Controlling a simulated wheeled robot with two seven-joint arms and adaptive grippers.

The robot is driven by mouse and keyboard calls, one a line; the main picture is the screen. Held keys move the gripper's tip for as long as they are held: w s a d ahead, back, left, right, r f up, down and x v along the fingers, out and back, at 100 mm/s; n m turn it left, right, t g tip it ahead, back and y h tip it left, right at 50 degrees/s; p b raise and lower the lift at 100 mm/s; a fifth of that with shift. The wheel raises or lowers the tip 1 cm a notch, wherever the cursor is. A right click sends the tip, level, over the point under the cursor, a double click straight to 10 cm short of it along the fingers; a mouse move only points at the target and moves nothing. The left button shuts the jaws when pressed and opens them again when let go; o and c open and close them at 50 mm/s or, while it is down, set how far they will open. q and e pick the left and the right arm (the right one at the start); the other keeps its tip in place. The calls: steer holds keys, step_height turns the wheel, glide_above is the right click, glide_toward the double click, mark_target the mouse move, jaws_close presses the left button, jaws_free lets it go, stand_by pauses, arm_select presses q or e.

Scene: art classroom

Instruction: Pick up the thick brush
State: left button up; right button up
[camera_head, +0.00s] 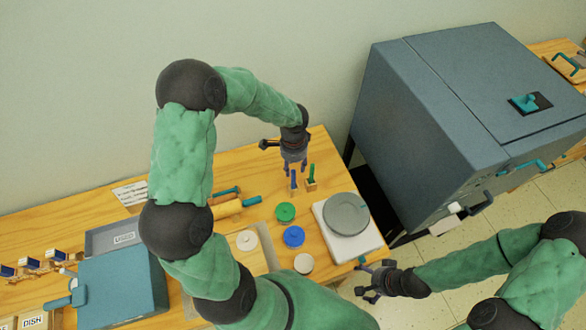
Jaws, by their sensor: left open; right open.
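Two small upright items stand on the wooden table below my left gripper (294,167): a blue-handled one (293,181) and a green-handled one (311,174) in a small wooden block. They look like brushes, but they are too small to tell which is the thick brush. My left gripper is open, pointing down just above the blue-handled item; I cannot tell if they touch. My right gripper (368,281) is open and empty, off the table's front right corner.
A scale-like device with a grey round plate (346,213) stands at the table's right end. Green (285,212), blue (293,236) and pale (304,263) discs lie nearby. A large grey kiln-like box (425,130) stands to the right.

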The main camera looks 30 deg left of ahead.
mark_target(293, 180)
arm_select(q)
steer(key=shift+w+f, duration=0.1)
steer(key=shift+f, duration=0.05)
step_height(293, 180, down, 5)
steer(key=shift+f+b, duration=0.1)
steer(key=shift+b, duration=0.3)
steer(key=shift+w+a+f+b, duration=0.1)
steer(key=shift+f+b, duration=0.1)
steer(key=shift+f, duration=1.15)
steer(key=shift+a+f+b, duration=0.1)
steer(key=shift+f+b, duration=0.1)
steer(key=shift+f, duration=1.1)
jaws_close()
